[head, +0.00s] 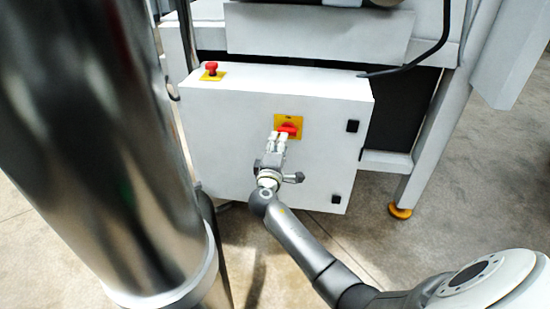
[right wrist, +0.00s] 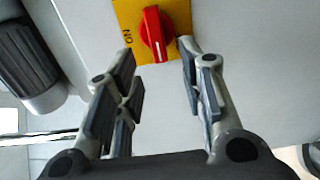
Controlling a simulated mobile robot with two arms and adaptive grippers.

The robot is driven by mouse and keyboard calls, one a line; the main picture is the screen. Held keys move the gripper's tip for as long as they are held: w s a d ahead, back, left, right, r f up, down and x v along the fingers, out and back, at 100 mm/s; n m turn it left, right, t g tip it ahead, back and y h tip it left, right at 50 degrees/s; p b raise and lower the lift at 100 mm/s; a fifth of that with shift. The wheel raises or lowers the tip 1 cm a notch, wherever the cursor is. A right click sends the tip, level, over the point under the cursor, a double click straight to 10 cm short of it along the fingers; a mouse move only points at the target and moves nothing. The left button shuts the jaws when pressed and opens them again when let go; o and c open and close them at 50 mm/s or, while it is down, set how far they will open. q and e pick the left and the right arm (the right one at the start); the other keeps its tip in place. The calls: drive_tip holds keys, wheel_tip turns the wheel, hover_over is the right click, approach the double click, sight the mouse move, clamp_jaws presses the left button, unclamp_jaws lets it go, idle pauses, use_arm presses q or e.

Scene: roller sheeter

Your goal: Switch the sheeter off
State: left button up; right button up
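The sheeter's red rotary switch (head: 288,130) sits on a yellow plate (head: 279,120) on the front of the white control box (head: 235,125). In the right wrist view the red switch (right wrist: 153,33) shows a white line along its handle. The letters ON are printed on the yellow plate (right wrist: 178,12) left of it. My right gripper (head: 280,142) points at the switch; its fingers (right wrist: 157,58) are apart with nothing held. The fingertips appear on either side of the switch's lower end, and I cannot tell contact. My left gripper is not in view.
A red push button (head: 211,67) on a yellow base stands on top of the box. A black cable (head: 425,58) and a white frame leg (head: 432,140) are to the right. Clear floor lies in front.

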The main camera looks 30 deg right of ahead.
drive_tip(key=v, duration=0.7)
drive_tip(key=shift+w, duration=0.1)
idle(0.5)
